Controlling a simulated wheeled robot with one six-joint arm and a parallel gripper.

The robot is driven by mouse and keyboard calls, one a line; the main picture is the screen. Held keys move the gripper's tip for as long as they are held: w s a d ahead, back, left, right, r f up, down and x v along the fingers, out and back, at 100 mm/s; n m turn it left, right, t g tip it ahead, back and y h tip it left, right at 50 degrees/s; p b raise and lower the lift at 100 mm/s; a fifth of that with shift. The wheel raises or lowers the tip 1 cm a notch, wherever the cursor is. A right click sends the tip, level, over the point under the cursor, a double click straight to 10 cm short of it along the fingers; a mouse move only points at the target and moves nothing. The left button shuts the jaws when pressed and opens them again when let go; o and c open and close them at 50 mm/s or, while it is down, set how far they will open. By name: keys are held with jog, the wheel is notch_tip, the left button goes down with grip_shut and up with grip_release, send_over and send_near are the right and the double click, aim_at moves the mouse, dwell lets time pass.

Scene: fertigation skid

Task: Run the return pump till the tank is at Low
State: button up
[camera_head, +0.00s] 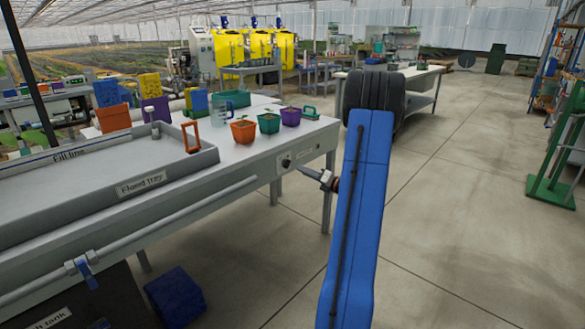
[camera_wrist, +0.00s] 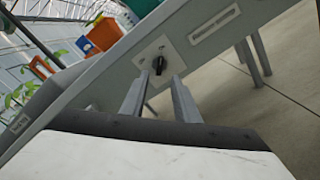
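A black rotary knob (camera_head: 286,161) sits on a pale plate on the bench's front panel. In the wrist view the knob (camera_wrist: 159,64) shows between and beyond my fingertips. My gripper (camera_head: 308,172) is just right of the knob in the head view, with a small gap. Its two fingers are apart and empty in the wrist view (camera_wrist: 159,78). A label (camera_wrist: 215,26) beside the knob is too small to read. A dark tank (camera_head: 122,306) is under the bench at bottom left, its label partly cut off. I cannot see a level in it.
The flood tray (camera_head: 185,168) lies on the bench, with an orange-handled piece (camera_head: 190,137) at its edge. Potted seedlings (camera_head: 243,131) stand near the bench edge. A pipe with a blue valve handle (camera_head: 86,272) runs along the front. A blue block (camera_head: 175,296) is on the floor.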

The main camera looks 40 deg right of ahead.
aim_at(286, 164)
jog(key=w, duration=0.7)
jog(key=shift+w+a, duration=0.35)
jog(key=shift+c, duration=0.7)
grip_shut()
